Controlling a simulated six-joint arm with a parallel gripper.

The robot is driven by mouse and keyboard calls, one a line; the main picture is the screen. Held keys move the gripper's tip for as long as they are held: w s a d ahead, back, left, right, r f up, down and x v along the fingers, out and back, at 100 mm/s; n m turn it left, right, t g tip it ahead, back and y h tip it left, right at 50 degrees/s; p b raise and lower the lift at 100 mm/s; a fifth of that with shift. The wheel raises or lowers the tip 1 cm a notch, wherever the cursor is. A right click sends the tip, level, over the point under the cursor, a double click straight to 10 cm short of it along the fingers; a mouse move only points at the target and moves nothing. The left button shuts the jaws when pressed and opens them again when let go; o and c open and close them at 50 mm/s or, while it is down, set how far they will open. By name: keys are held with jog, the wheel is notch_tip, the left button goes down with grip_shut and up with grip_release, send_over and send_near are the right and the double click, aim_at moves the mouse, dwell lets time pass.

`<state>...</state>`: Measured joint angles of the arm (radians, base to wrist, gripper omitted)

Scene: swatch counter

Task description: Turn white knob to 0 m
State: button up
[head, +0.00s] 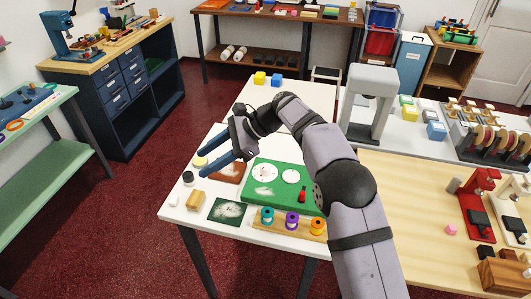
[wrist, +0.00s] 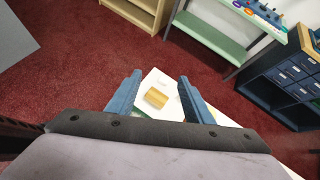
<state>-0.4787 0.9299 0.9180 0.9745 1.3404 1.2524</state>
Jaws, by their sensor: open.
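A green board (head: 262,196) lies on the white table and carries two round white dials, the larger left dial (head: 263,173) and the smaller right dial (head: 290,176). Small marks show on them, but I cannot read the scale or make out a white knob for certain. A small red part (head: 302,194) stands near the board's right side. My gripper (head: 201,163) is open and empty, to the left of the board and above the table. In the wrist view its blue fingers (wrist: 160,76) stand apart, with the table's corner below; the dials are not visible there.
A tan block (head: 195,201), a dark-lidded jar (head: 188,178), a brown plate (head: 228,172) and a dark green pad (head: 229,211) surround the board. A wooden rack (head: 262,224) with colored spools stands in front. A grey press-like stand (head: 369,95) stands at the back right.

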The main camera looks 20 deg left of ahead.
notch_tip(320, 180, down, 3)
jog(key=d+n+t+h+p, duration=0.1)
jog(key=d+n+t+h, duration=0.1)
jog(key=n+h, duration=0.1)
jog(key=n+t+h, duration=0.5)
jog(key=n, duration=0.3)
send_near(265, 167)
jog(key=s+f, duration=0.1)
jog(key=s, duration=0.1)
jog(key=s+f, duration=0.1)
jog(key=s, duration=0.1)
jog(key=shift+a+f, duration=0.3)
jog(key=shift+f, duration=0.05)
jog(key=w+n, duration=0.1)
jog(key=n, duration=0.1)
jog(key=w+r+n+t, duration=0.1)
jog(key=w+n, duration=0.1)
jog(key=n, duration=0.1)
jog(key=shift+w, duration=0.25)
jog(key=shift+p+x, duration=1.35)
jog(key=shift+x, duration=2.25)
jog(key=shift+w+d, duration=0.15)
